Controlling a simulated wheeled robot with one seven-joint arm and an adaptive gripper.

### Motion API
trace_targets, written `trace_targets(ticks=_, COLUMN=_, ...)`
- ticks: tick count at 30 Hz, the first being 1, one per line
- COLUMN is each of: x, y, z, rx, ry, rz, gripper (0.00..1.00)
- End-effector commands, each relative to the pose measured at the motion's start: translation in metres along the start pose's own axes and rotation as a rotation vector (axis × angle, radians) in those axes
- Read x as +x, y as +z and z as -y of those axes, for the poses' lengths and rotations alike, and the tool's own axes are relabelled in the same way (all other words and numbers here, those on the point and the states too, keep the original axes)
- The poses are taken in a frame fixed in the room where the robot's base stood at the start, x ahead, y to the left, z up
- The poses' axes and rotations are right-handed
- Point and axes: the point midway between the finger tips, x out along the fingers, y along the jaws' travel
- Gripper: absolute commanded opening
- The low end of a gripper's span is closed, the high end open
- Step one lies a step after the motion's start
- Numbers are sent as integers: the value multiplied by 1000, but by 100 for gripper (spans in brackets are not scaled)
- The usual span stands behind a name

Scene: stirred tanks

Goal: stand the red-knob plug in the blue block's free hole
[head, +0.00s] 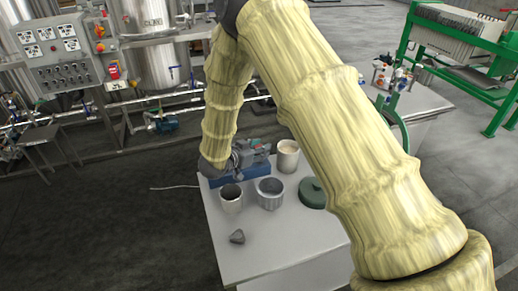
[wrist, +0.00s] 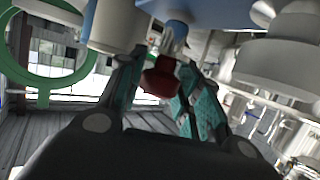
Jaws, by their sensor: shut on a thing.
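In the wrist view my gripper (wrist: 161,72) is shut on the red knob (wrist: 158,80) of the plug, with a teal-padded finger on either side. A pale, shiny part of the plug (wrist: 169,44) shows beyond the knob, toward the blue block (wrist: 172,10) at the top edge. I cannot tell whether the plug touches the block or is in a hole. In the head view the blue block (head: 223,181) lies at the table's far side, partly hidden by my arm and gripper (head: 243,160). The plug and the free hole cannot be made out there.
On the pale table (head: 262,250) stand a grey cup (head: 230,205), a fluted grey pot (head: 270,200), a beige cup (head: 287,160) and a green lid (head: 312,195). A small grey lump (head: 237,237) lies near the front. The table's front is mostly clear.

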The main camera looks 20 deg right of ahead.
Motion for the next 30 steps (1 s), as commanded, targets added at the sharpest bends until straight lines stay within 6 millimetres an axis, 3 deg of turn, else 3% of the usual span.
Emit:
trace_targets(ticks=29, x=7, y=17, z=1, rx=0, ry=0, rz=-1, gripper=5)
trace_targets(ticks=30, x=6, y=17, z=1, rx=0, ry=0, rz=0, gripper=38)
